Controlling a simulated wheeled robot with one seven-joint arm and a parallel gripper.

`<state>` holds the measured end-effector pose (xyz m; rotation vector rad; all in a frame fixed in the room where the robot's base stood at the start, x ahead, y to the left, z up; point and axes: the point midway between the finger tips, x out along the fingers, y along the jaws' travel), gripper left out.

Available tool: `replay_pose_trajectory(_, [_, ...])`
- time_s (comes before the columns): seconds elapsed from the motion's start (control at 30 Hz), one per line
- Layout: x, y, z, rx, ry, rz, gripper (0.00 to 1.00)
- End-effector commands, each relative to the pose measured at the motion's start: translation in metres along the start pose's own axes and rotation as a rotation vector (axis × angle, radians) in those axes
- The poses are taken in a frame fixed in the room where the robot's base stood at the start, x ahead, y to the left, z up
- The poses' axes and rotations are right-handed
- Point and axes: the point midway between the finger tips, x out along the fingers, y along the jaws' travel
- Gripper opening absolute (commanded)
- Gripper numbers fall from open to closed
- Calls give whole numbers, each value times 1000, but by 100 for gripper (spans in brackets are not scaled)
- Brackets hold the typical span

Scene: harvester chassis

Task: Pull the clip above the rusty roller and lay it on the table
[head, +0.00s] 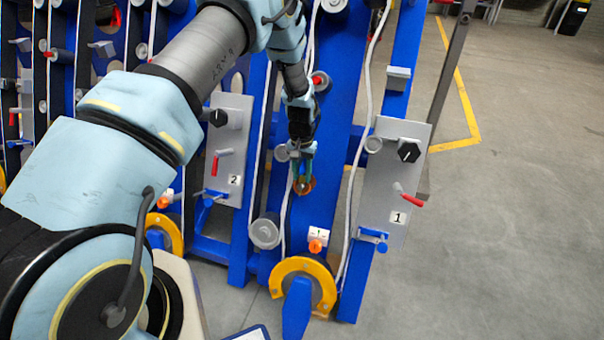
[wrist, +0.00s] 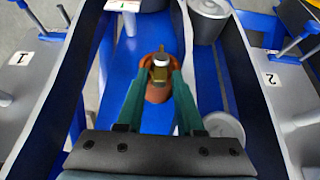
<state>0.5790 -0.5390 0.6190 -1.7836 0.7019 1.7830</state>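The rusty roller (head: 306,187) is a small orange-brown wheel on the blue upright, directly below my gripper (head: 302,155) in the head view. In the wrist view the rusty roller (wrist: 157,94) lies between the two green fingers of my gripper (wrist: 161,80). A small brassy piece with a pale cylindrical end (wrist: 160,70), perhaps the clip, stands at the roller between the fingertips. The fingers are apart, one on each side of it. I cannot tell whether they touch it. In the head view my gripper hides most of this piece.
Grey panel 1 (head: 394,170), with a black knob and red lever, stands right of my gripper. Grey panel 2 (head: 229,150) stands left. White cables run down beside the upright. A yellow ring (head: 327,284) is below. The floor (head: 520,220) at right is clear.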

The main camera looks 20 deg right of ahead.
Motion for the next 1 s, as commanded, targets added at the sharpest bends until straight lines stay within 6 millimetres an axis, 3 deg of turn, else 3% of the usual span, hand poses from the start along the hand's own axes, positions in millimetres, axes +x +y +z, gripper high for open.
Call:
replay_pose_trajectory(0.03, [0, 0, 0, 0, 0, 0, 29])
replay_pose_trajectory(0.3, [0, 0, 0, 0, 0, 0, 0])
replay_pose_trajectory(0.67, [-1, 0, 0, 0, 0, 0, 0])
replay_pose_trajectory(1.0, [-13, 0, -7, 0, 1, 0, 0])
